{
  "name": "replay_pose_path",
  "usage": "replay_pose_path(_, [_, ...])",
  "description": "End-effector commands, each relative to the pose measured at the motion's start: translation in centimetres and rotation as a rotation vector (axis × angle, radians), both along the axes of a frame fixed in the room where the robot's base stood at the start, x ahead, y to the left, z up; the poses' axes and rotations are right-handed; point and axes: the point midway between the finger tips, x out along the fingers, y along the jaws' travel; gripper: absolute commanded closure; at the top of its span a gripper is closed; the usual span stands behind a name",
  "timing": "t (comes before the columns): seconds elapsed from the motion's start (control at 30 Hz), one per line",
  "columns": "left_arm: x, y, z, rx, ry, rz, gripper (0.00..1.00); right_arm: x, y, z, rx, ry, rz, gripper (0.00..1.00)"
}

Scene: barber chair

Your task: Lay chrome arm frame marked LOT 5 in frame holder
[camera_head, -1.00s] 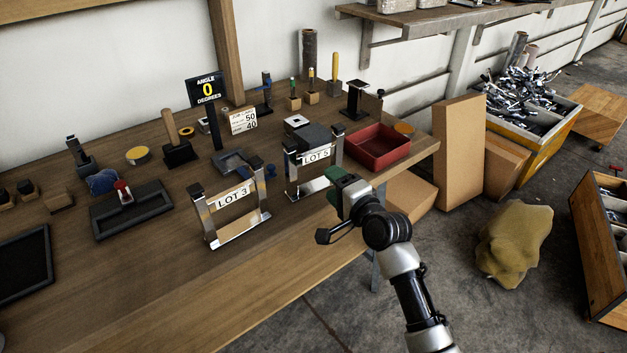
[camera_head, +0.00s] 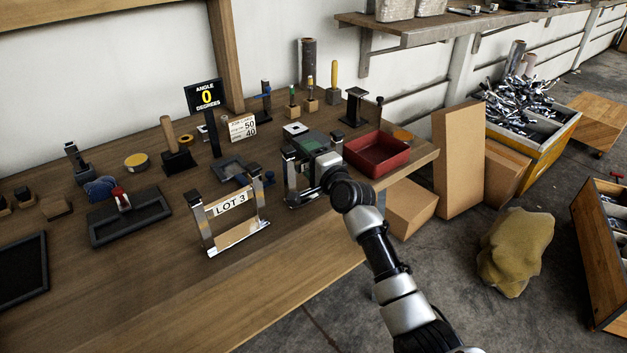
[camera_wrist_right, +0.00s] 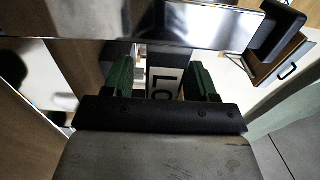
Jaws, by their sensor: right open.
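The chrome arm frame marked LOT 5 (camera_head: 289,178) stands upright near the table's right part, mostly covered by my right gripper (camera_head: 310,165) in the head view. In the right wrist view, part of its white label (camera_wrist_right: 164,83) shows between the two green fingers of my right gripper (camera_wrist_right: 163,80), with a chrome bar (camera_wrist_right: 150,27) across the top. The fingers are apart, around the label area; contact cannot be told. A second chrome frame marked LOT 3 (camera_head: 237,241) stands to the left. A black tray with a red-topped part (camera_head: 108,231) may be the frame holder; I cannot tell. My left gripper is out of view.
A red bin (camera_head: 377,168) stands right of my gripper, close to the table's right edge. Wooden-handled tools, small blocks and an angle display (camera_head: 205,96) stand behind. Cardboard boxes (camera_head: 459,153) stand beyond the right edge.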

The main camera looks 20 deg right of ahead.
Motion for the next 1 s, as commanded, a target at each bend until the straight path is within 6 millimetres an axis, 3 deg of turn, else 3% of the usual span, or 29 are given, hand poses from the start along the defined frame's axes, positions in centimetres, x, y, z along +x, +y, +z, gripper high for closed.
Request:
replay_pose_path(0.23, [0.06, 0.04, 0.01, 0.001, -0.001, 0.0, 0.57, 0.09, 0.06, -0.01, 0.0, 0.0, 0.0, 0.44])
replay_pose_path(0.6, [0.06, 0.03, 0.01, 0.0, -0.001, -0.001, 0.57, 0.07, 0.06, -0.04, 0.001, 0.001, 0.001, 1.0])
replay_pose_path(1.0, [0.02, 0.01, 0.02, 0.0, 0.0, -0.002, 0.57, 0.08, 0.04, 0.17, 0.001, -0.003, 0.0, 1.0])
